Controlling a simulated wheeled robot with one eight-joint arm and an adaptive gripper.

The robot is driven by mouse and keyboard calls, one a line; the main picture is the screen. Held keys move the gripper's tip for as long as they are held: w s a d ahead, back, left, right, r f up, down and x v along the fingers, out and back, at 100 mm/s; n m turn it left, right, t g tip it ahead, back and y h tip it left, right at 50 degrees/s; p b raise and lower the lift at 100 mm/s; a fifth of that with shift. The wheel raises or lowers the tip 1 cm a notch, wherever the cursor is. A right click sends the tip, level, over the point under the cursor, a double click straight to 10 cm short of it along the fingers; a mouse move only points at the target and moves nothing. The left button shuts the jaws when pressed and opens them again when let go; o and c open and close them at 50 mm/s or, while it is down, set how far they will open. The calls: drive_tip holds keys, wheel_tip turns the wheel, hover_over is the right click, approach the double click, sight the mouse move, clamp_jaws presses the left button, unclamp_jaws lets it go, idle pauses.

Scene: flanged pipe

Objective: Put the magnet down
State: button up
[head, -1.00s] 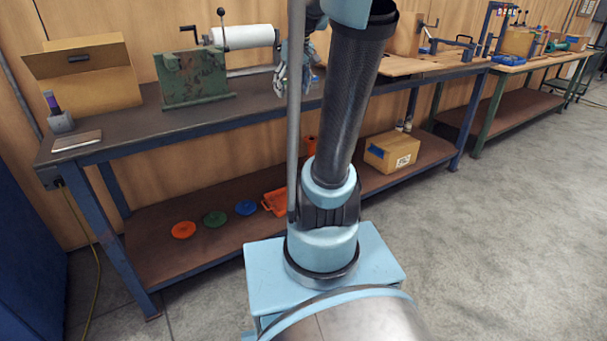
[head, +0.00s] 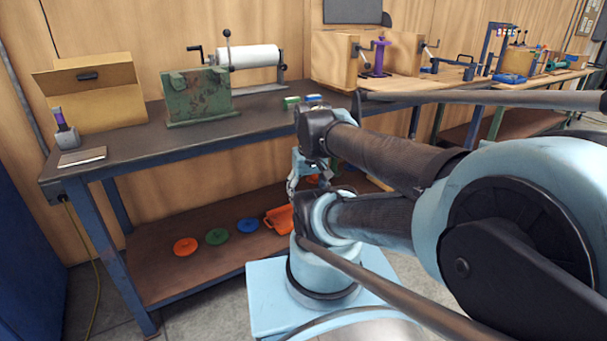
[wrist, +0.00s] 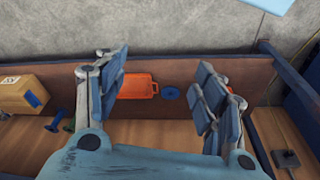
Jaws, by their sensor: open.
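My gripper (wrist: 163,80) is open, its two padded fingers wide apart, with nothing between them. In the head view my gripper (head: 308,178) hangs in front of the bench, below its top edge, partly hidden by my arm. No magnet can be surely made out. A small green block (head: 291,102) and a blue one (head: 314,98) lie on the bench top, too small to identify. In the wrist view an orange tray (wrist: 138,86) and a blue disc (wrist: 170,93) show beyond the fingers, apart from them.
The bench top (head: 130,143) carries a green machine (head: 196,97) and a cardboard box (head: 97,95). The lower shelf (head: 160,272) holds orange (head: 185,246), green (head: 217,236) and blue discs. A cardboard box (wrist: 22,95) is at left in the wrist view.

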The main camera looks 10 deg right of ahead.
drive_tip(key=w+r+n, duration=0.1)
drive_tip(key=w+r, duration=0.9)
drive_tip(key=r, duration=0.1)
wheel_tip(320, 180, up, 17)
drive_tip(key=n+t+y, duration=0.1)
drive_tip(key=n+t, duration=0.1)
hover_over(293, 98)
drive_tip(key=s+d, duration=0.1)
drive_tip(key=s, duration=0.5)
drive_tip(key=x, duration=1.6)
drive_tip(key=shift+w+f, duration=0.1)
drive_tip(key=shift+w, duration=0.1)
drive_tip(key=c, duration=1)
